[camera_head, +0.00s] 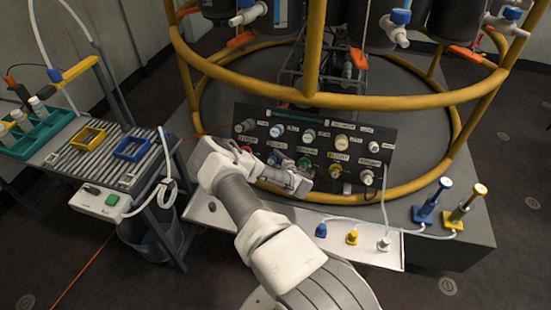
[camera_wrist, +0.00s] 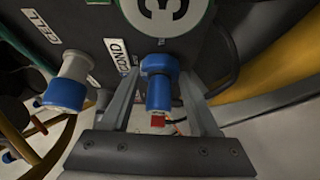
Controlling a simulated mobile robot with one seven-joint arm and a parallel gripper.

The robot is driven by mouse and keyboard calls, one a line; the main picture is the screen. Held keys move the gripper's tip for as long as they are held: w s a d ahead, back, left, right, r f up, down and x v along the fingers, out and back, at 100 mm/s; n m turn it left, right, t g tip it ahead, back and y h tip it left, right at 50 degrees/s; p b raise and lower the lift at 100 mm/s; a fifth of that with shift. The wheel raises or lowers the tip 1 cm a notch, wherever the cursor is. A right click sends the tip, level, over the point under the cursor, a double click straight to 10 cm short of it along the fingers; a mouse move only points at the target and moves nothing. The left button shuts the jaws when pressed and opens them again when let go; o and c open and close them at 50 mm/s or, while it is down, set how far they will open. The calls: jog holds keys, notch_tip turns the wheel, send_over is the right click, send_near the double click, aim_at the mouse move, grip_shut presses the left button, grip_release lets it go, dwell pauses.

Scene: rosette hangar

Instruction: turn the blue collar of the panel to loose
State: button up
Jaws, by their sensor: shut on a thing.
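The dark panel (camera_head: 345,118) stands inside the yellow ring frame and carries several labelled fittings. In the wrist view the blue collar (camera_wrist: 159,68) sticks out from the panel below a round white dial marked 3. A small red mark (camera_wrist: 158,121) shows at its near end. My gripper (camera_wrist: 160,82) has one finger on each side of the collar and is shut on it. In the head view my wrist and gripper cover the panel's lower left part, so the collar is not clear there.
A white fitting with a blue end (camera_wrist: 66,82) is left of my gripper, near a CELL label. Yellow rails (camera_head: 330,101) surround the panel. A pale tray (camera_head: 335,238) with small plugs lies below it. A side bench (camera_head: 75,175) stands left.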

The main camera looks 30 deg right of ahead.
jog(key=shift+r+n+g+y+p, duration=0.1)
jog(key=shift+n+g+y+p, duration=0.3)
jog(key=shift+n+g+p, duration=0.6)
jog(key=shift+d+n, duration=0.1)
jog(key=shift+n, duration=0.3)
jog(key=o, duration=1.4)
jog(key=shift+c, duration=0.2)
jog(key=p+v, duration=0.4)
jog(key=v, duration=1.3)
jog(key=shift+s+p, duration=0.35)
jog(key=shift+p, duration=0.05)
